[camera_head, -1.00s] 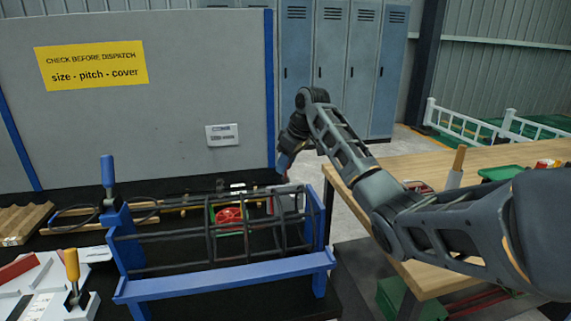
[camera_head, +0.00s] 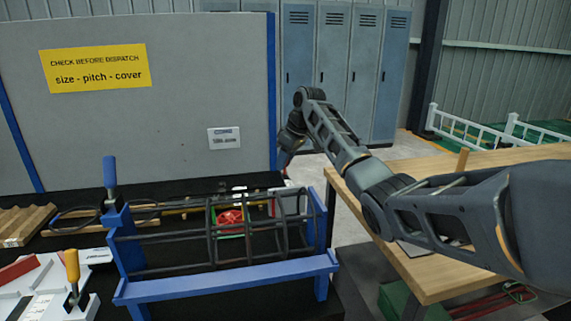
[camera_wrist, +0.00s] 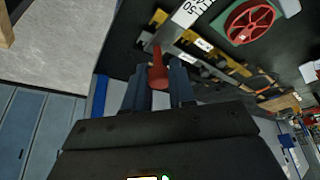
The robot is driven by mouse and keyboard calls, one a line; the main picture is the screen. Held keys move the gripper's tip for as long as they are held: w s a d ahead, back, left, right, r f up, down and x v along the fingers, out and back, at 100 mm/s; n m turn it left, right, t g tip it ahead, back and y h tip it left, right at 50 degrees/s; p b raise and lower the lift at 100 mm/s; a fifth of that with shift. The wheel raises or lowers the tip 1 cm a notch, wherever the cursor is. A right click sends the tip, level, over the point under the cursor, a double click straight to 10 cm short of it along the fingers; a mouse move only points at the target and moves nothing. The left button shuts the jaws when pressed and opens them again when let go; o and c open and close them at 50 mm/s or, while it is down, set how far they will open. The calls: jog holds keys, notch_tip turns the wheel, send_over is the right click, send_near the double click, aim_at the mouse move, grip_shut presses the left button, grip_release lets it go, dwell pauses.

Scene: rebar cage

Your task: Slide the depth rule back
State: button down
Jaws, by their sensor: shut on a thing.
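My gripper (camera_wrist: 158,82) shows in the wrist view with its two blue-grey fingers closed around a red handle-like piece (camera_wrist: 157,68). I take this piece to be part of the depth rule, but the fingers hide its lower end. A pale flat strip with black figures (camera_wrist: 188,12) lies just beyond it; I cannot tell whether the two are joined. In the head view my gripper (camera_head: 287,165) is small and partly hidden by my wrist, behind the right end of the rebar cage (camera_head: 215,238).
The cage sits in a blue frame (camera_head: 225,278). A red wheel (camera_head: 230,217) lies behind it, also seen in the wrist view (camera_wrist: 248,22). A grey board (camera_head: 150,120) stands at the back. A wooden table (camera_head: 440,275) is on the right, under my arm.

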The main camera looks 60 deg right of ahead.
jog(key=shift+d, duration=0.1)
jog(key=c, duration=0.9)
grip_release()
jog(key=shift+w, duration=0.1)
jog(key=shift+c, duration=0.2)
jog(key=b+v, duration=0.1)
jog(key=v, duration=0.7)
jog(key=shift+w+f, duration=0.1)
